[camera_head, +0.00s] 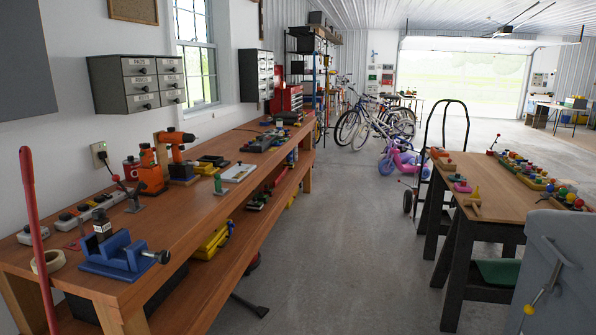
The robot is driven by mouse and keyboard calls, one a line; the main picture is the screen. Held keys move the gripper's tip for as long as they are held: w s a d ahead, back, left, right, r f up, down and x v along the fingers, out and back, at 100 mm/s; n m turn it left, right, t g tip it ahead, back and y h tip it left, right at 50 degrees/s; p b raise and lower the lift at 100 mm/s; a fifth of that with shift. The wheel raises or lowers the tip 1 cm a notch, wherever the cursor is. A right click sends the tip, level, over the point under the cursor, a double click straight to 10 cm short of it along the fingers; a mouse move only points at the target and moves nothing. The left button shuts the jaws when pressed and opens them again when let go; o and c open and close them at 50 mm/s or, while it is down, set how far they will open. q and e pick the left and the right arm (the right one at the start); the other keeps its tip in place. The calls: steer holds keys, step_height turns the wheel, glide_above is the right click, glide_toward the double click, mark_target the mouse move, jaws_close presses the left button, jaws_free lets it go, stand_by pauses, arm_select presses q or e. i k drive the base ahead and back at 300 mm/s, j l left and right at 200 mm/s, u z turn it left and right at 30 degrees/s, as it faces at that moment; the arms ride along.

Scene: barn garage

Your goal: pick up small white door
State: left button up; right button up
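A small white flat panel (239,172) lies on top of the long wooden workbench (206,203), near its front edge and about mid-length. It is the thing that best fits the small white door, but it is too small here to be certain. A small green object (218,184) stands just left of it. Neither of my grippers is in view, so I see nothing in contact with the panel.
An orange drill (173,142) stands left of the panel, and a blue vise (118,255) sits at the bench's near end. A red pole (37,230) rises at the left. A second wooden table (490,195) stands right. The concrete floor (330,235) between them is mostly clear.

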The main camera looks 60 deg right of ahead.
mark_target(227, 176)
steer(key=z, duration=1.55)
steer(key=i+l+z, duration=0.3)
steer(key=i, duration=0.4)
steer(key=i+l+z, duration=0.3)
steer(key=i, duration=0.45)
steer(key=i+z, duration=0.3)
steer(key=i, duration=0.45)
steer(key=i+u, duration=0.1)
steer(key=i, duration=0.35)
steer(key=i+l+u, duration=0.1)
steer(key=i, duration=0.4)
steer(key=i+l+u, duration=0.15)
steer(key=i, duration=0.3)
steer(key=i+l+u, duration=0.1)
steer(key=i+l, duration=0.15)
steer(key=i, duration=0.2)
